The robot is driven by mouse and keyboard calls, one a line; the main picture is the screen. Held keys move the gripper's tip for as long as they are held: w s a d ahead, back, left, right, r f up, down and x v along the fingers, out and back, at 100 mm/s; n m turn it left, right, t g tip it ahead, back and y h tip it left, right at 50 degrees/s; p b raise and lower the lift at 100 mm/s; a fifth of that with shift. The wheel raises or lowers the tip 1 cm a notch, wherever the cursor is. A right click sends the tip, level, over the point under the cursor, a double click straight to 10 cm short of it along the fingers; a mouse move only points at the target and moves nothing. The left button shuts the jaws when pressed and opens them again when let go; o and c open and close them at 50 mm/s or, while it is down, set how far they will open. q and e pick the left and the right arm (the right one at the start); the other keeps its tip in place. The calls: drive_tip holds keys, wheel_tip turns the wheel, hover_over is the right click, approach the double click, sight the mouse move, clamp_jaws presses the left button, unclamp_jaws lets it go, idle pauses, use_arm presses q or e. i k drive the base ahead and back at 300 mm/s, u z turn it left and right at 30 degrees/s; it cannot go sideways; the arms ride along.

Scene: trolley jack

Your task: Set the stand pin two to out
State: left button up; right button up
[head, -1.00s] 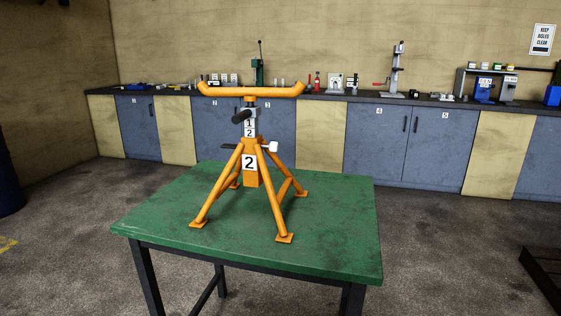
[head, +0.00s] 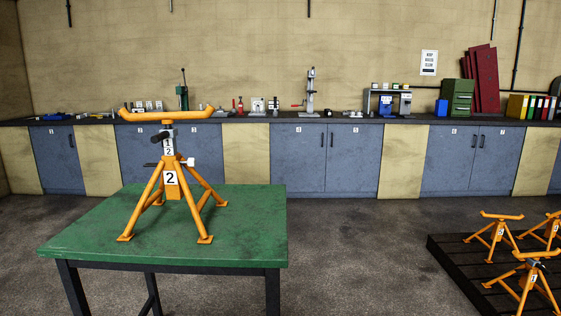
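The orange axle stand marked 2 (head: 171,180) stands upright on the green table (head: 255,215) at the left of the head view. Its wide curved cradle is on top of a grey numbered post. The stand pin (head: 190,162) shows as a thin dark rod with a pale end, crossing the stand's collar just above the number plate. How far it sits in the collar is too small to tell. A dark handle (head: 159,137) sticks out of the post higher up. Neither of my grippers is in view.
A dark slatted pallet (head: 450,262) with several orange stands (head: 497,233) lies on the floor at the right. A long workbench with blue cabinets (head: 325,160) runs along the back wall. The floor between table and pallet is clear.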

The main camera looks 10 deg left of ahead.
sight(191, 162)
drive_tip(key=z, duration=0.55)
drive_tip(key=i, duration=4.55)
drive_tip(key=u, duration=3)
